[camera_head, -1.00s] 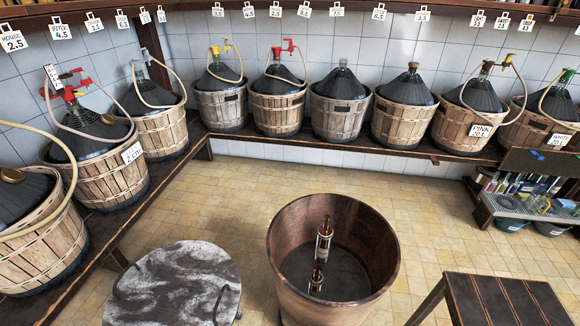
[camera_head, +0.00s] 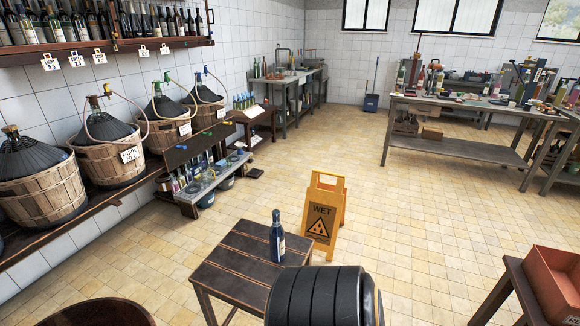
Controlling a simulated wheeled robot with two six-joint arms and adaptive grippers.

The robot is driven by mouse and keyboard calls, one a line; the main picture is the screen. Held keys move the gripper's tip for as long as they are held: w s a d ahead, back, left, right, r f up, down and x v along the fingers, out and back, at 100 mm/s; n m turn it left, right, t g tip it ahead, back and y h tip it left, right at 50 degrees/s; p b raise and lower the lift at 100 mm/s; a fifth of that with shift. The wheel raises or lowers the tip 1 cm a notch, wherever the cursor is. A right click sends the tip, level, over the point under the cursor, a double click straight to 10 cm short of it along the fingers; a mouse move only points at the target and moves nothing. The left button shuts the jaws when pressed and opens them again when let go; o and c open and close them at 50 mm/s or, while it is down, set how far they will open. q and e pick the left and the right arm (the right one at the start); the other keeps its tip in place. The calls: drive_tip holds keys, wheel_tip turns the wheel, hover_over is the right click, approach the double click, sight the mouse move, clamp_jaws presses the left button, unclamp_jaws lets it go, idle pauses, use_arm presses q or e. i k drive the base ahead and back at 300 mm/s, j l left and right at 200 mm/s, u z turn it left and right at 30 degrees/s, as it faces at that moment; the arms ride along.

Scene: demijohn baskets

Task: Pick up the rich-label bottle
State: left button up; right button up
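A dark bottle (camera_head: 277,240) with a pale label stands upright on a small brown slatted table (camera_head: 238,262), near its right edge. The label is too small to read, so I cannot tell whether it is the rich-label bottle. Several more dark bottles (camera_head: 140,22) stand in a row on the high wall shelf at the upper left; their labels are also unreadable. Neither of my grippers is in view.
A ribbed black rounded object (camera_head: 325,295) stands close at the bottom. A yellow wet-floor sign (camera_head: 323,215) stands behind the table. A wooden tub (camera_head: 100,313) shows at lower left, a red-brown box (camera_head: 555,285) at right. Tiled floor (camera_head: 420,220) is open beyond.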

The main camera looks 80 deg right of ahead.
sight(277, 234)
drive_tip(key=z, duration=2.25)
